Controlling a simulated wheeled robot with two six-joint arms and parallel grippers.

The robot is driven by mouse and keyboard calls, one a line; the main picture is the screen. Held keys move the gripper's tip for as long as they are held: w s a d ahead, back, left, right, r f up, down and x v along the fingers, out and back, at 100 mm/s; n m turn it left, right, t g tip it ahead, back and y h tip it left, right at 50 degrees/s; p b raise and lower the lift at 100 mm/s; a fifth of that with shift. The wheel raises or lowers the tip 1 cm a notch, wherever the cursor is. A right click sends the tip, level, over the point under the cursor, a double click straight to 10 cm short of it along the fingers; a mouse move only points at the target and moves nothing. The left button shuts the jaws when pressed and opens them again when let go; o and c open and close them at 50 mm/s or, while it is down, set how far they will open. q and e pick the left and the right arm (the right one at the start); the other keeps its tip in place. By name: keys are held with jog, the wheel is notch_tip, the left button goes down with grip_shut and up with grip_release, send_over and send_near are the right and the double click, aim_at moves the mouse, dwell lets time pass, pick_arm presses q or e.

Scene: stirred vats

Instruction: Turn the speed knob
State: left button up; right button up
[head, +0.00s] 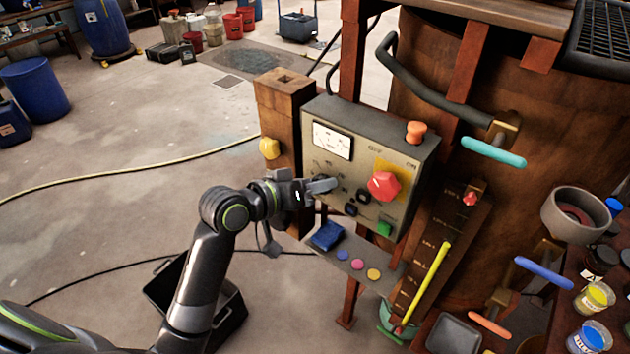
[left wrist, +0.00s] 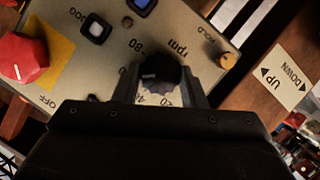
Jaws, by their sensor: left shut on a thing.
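The speed knob (left wrist: 160,76) is a black ribbed knob on the control panel, with an rpm scale printed around it. In the left wrist view it sits between the two fingers of my left gripper (left wrist: 160,88), which is shut on it. In the head view my left gripper (head: 322,186) reaches the lower left of the grey panel (head: 350,170) and hides most of the knob. Part of the rpm scale is covered by the fingers. My right gripper is not in view.
A yellow handle (head: 425,283) stands to the right.

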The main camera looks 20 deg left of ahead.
pick_arm(q)
jog(key=shift+f, duration=0.15)
dwell(0.4)
jog(key=o, duration=1)
jog(key=shift+s, duration=0.1)
jog(key=shift+r+p+v, duration=0.2)
jog(key=shift+p+v, duration=2.45)
jog(key=shift+v, duration=6)
jog(key=shift+f, duration=0.1)
